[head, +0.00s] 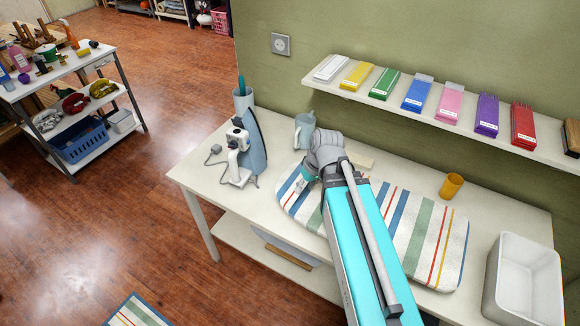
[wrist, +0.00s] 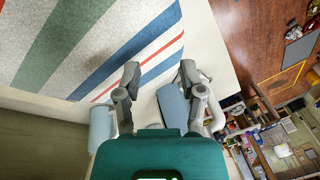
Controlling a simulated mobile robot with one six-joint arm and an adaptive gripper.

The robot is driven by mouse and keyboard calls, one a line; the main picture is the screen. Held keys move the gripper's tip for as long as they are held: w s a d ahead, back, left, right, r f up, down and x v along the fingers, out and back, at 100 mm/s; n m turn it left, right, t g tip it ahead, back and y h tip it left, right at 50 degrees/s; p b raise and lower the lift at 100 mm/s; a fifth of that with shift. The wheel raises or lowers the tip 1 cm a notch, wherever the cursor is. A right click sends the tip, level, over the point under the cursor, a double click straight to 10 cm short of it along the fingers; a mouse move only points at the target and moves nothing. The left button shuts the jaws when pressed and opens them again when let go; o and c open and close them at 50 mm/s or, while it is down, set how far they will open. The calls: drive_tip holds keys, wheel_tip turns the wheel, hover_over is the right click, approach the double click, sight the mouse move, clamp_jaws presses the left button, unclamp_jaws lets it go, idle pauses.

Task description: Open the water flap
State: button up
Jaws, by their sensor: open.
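A blue-grey and white iron (head: 251,150) stands upright at the left end of the white table. Its white part with dark details faces left. The water flap is too small to make out in either view. In the wrist view the blue-grey body (wrist: 172,106) shows beyond the gap between my fingers, and a white curved part shows behind the right finger. My gripper (wrist: 159,74) is open and looks empty. In the head view my gripper (head: 300,184) is partly hidden by my arm, over the left end of the striped ironing pad (head: 448,240), right of the iron.
A light-blue pitcher (head: 304,130) stands behind my wrist. An orange cup (head: 451,186) and white bin (head: 523,282) are further right. A wall shelf (head: 350,91) with coloured boxes overhangs the back. The floor (head: 110,220) left of the table is mostly clear.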

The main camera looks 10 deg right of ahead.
drive_tip(key=s+d+m+h, duration=0.2)
drive_tip(key=s+d+m, duration=0.1)
drive_tip(key=d, duration=0.1)
drive_tip(key=shift+f+m+g+h, duration=0.3)
drive_tip(key=shift+f+g+h, duration=0.05)
drive_tip(key=shift+g+h, duration=0.05)
drive_tip(key=shift+o, duration=0.4)
drive_tip(key=shift+a, duration=0.1)
